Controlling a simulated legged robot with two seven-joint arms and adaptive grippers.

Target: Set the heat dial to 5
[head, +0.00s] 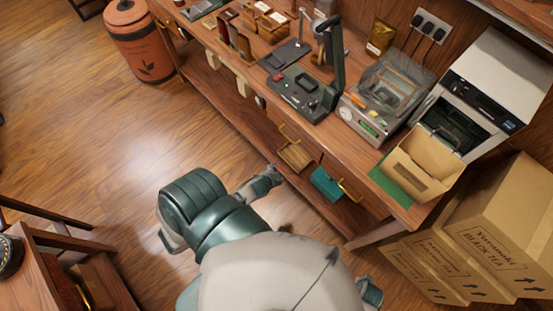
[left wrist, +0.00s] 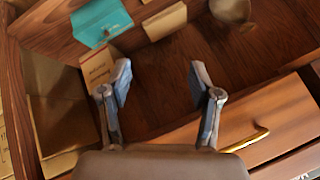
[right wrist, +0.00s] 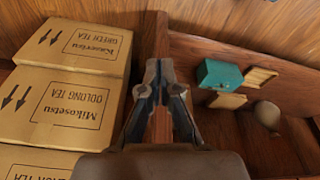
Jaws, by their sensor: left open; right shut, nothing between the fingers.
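The grey tabletop machine with a clear lid (head: 388,90) stands on the bench. Its front has a small pale round dial or gauge (head: 346,113) and a green display (head: 368,127). The dial's setting is too small to read, and I cannot tell if it is the heat dial. My left gripper (left wrist: 160,78) is open and empty, with drawer fronts and shelf in front of it in the left wrist view. My right gripper (right wrist: 160,70) is shut and empty, with cartons and a wooden bench side behind it. Neither gripper touches the machine.
A black press-like device (head: 302,92) stands left of the machine, and a white oven-like unit (head: 490,90) right. An open cardboard box (head: 420,165) sits at the bench's right end. Tea cartons (head: 500,225) are stacked beside it. A teal box (head: 326,184) shows below the bench top.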

